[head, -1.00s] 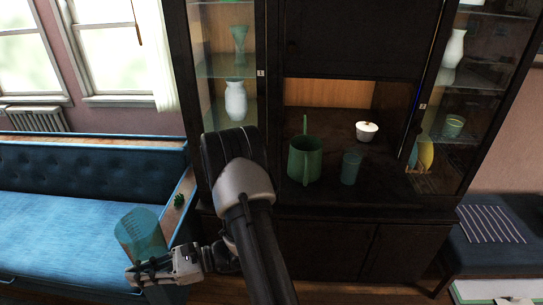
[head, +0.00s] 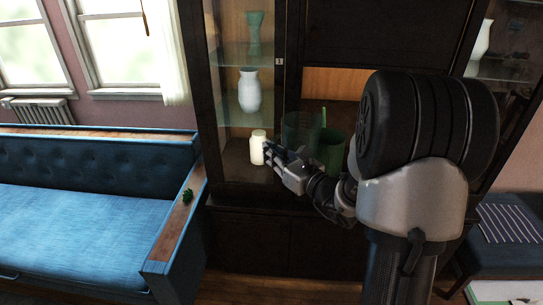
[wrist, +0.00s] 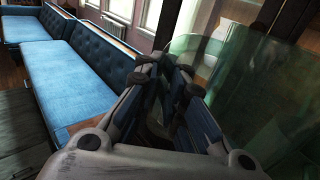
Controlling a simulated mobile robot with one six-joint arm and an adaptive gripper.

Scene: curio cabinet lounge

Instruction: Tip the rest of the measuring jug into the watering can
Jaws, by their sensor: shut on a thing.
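The measuring jug (head: 301,128) is a see-through teal vessel in my gripper (head: 281,161). It looks roughly upright in the head view, in front of the cabinet. Its clear wall (wrist: 255,85) fills the right of the wrist view, beside my gripper (wrist: 172,98), which is shut on it. The green watering can (head: 331,152) stands on the cabinet counter, just right of the jug and partly hidden by the jug and my arm. I cannot make out any contents in the jug, nor whether the two touch.
A cream jar (head: 257,148) stands close left of my gripper. A white vase (head: 249,90) and a green vase (head: 255,33) are on glass shelves above. My arm hides the counter's right side.

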